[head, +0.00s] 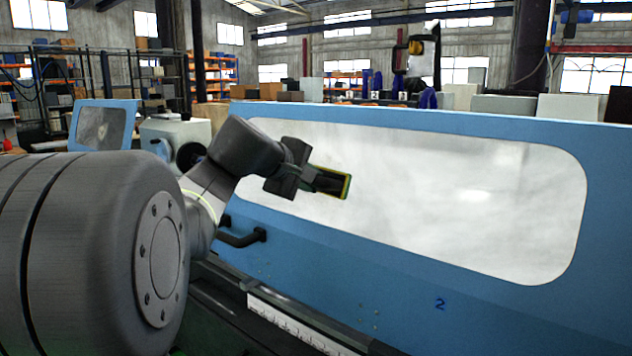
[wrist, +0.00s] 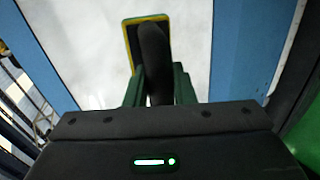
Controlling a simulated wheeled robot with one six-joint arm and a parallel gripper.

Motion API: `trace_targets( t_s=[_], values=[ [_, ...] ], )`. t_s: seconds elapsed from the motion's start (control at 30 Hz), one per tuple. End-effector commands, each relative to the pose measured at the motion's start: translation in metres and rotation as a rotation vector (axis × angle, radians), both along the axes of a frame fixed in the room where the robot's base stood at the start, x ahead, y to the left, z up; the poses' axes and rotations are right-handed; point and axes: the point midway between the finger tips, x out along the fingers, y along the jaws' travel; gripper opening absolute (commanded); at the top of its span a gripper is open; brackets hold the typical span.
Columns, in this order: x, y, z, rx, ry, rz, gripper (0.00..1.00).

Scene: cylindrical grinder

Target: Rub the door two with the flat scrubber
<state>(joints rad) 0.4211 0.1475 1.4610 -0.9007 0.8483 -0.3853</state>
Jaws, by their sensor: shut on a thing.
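Door two (head: 285,235) is a blue panel with a large pale, smeared window (head: 450,195) and a small dark "2" at its lower right. My gripper (head: 312,178) is in front of the left part of the window. It is shut on the flat scrubber (head: 346,187), a thin plate with a yellow-green edge and a dark handle. In the wrist view the scrubber (wrist: 130,45) lies over the pale window, its handle between my gripper's fingers (wrist: 158,88). I cannot tell whether its pad touches the glass.
A black handle (head: 242,238) sticks out from the door below the window's left end. A machine bed with a pale scale strip (head: 290,322) runs below the door. Another blue panel with a small window (head: 100,128) stands at the left. The window's right side is unobstructed.

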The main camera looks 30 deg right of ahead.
Motion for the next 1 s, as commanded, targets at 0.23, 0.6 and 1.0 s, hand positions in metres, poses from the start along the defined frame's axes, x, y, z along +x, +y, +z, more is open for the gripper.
trace_targets(
  t_s=[0.23, 0.6, 1.0],
  values=[
    [0.016, 0.007, 0.000, -0.001, 0.000, 0.001, 0.05],
    [0.037, 0.017, 0.001, -0.001, 0.000, 0.001, 0.05],
    [0.055, 0.024, 0.007, -0.001, -0.001, -0.001, 0.05]
  ],
)
